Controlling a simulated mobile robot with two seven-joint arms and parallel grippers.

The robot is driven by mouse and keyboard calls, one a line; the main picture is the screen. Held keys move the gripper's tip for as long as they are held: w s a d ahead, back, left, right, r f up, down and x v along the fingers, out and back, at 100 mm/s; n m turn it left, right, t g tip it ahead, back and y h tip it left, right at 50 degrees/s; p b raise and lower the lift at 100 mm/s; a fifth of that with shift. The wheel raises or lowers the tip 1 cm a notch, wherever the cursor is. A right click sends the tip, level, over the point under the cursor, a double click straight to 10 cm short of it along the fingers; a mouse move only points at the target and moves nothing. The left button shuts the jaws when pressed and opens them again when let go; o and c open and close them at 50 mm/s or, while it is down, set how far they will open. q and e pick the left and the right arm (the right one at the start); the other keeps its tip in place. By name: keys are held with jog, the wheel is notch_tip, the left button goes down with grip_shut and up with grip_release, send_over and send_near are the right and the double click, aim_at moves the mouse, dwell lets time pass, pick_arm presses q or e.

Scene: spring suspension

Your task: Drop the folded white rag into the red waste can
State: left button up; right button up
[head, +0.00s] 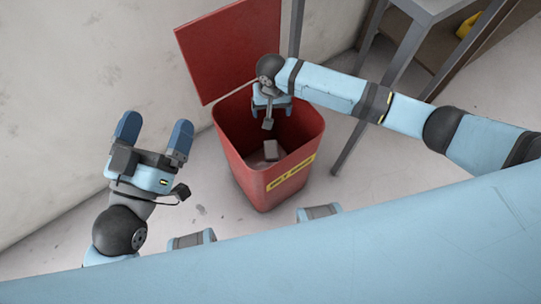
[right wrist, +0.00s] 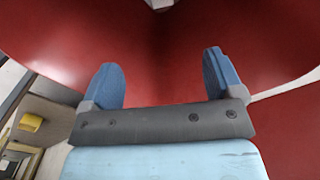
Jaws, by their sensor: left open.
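The red waste can (head: 252,168) stands on the floor against the wall with its lid (head: 232,48) raised. A small pale folded thing, which looks like the white rag (head: 270,149), lies inside the can, low down. A pale bit also shows at the top edge of the right wrist view (right wrist: 160,4). My right gripper (head: 271,108) points down into the can's mouth, above and apart from the pale thing. In the right wrist view its fingers (right wrist: 164,80) are spread with nothing between them. My left gripper (head: 154,135) is open and empty, left of the can.
A grey metal table frame (head: 400,55) stands right of the can, with a leg close to the can's right side. A yellow object (head: 467,25) sits at the upper right. The wall (head: 90,80) is close behind. Floor between my left gripper and the can is clear.

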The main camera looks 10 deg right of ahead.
pick_arm(q)
jog(key=a+f+g+y+p, duration=0.3)
jog(key=f+g+p, duration=0.1)
jog(key=f, duration=0.4)
jog(key=shift+s+a+f+y+p, duration=0.2)
jog(key=shift+s+f+y+p, duration=0.1)
jog(key=shift+p, duration=0.35)
pick_arm(e)
notch_tip(320, 180, up, 14)
jog(key=shift+f, duration=0.1)
